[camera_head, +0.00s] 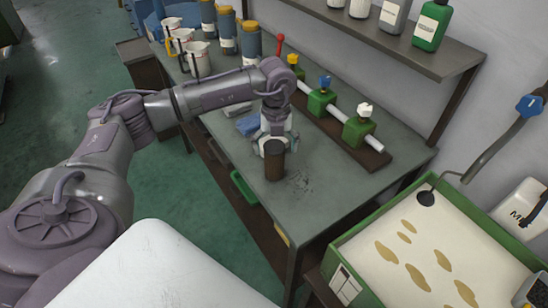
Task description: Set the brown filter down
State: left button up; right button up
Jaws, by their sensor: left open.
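The brown filter (274,163) is a dark brown cylinder. It stands upright on or just at the surface of the grey workbench (330,190), near its front edge. My left gripper (272,144) is right at the top of the filter, pointing down, with its jaws open. I cannot tell whether the fingers still touch the filter. My right gripper is not in view.
Green valve blocks (357,131) on a white pipe lie along the back of the bench. White jugs (199,59) and dark bottles (250,40) stand at its far left. A blue cloth (249,124) lies beside the gripper. A green-rimmed tank (345,240) stands at right.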

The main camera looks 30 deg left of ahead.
pick_arm(q)
jog(key=f, duration=0.1)
jog(key=f+p, duration=0.1)
jog(key=f, duration=0.1)
jog(key=f+p, duration=0.1)
jog(key=shift+a+f, duration=0.25)
jog(key=shift+f, duration=0.55)
jog(key=shift+s, duration=0.1)
jog(key=c, duration=1.3)
